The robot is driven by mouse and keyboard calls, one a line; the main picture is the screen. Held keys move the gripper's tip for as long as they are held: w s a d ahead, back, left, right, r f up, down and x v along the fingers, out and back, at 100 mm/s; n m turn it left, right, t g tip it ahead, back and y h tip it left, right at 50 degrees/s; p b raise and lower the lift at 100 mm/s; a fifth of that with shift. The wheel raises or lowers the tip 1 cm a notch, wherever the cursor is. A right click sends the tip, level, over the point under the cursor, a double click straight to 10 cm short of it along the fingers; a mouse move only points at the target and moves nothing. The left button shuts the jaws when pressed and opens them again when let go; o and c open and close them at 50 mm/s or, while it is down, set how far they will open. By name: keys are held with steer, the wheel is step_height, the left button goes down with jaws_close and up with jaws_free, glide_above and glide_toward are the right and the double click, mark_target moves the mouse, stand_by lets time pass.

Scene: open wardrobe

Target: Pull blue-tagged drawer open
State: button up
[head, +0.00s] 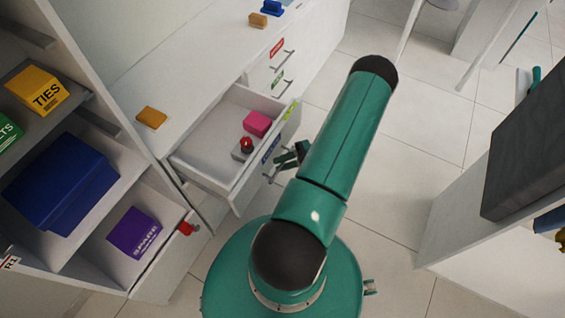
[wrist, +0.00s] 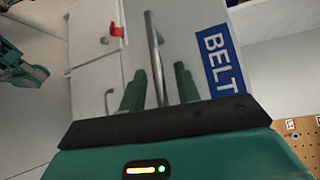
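The blue tag (head: 270,150) is on the front of a white drawer (head: 208,178) that stands partly open in the head view. In the wrist view the blue tag (wrist: 217,60) reads "BELT" and is right of a metal bar handle (wrist: 154,50). My gripper (head: 292,156) is at this drawer front, partly hidden by my arm. In the wrist view my gripper's (wrist: 160,85) two green fingers stand on either side of the bar, with a visible gap on each side. Contact with the bar cannot be seen.
The open drawer holds a pink block (head: 257,123) and a red-knobbed item (head: 244,147). Shelves with a blue box (head: 60,182) and purple box (head: 133,232) are left. Tiled floor (head: 420,110) is clear at right.

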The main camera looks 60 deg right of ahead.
steer(key=v, duration=1.3)
steer(key=shift+s+d, duration=0.2)
steer(key=shift+d, duration=0.05)
steer(key=w+a+r+n+g+h, duration=0.25)
steer(key=w+a+r+g, duration=0.4)
steer(key=w+r, duration=0.45)
steer(key=w+a+r+n+g+h, duration=0.25)
steer(key=w+a+r+g, duration=0.35)
steer(key=w+r, duration=0.6)
steer(key=s+a+r+n+t+h, duration=0.2)
steer(key=a+r, duration=0.7)
steer(key=a, duration=0.5)
steer(key=s+a+r+n+t+h, duration=0.3)
steer(key=s+a+r+t+h, duration=0.2)
steer(key=a+r, duration=0.5)
steer(key=a, duration=0.5)
steer(key=shift+a, duration=0.3)
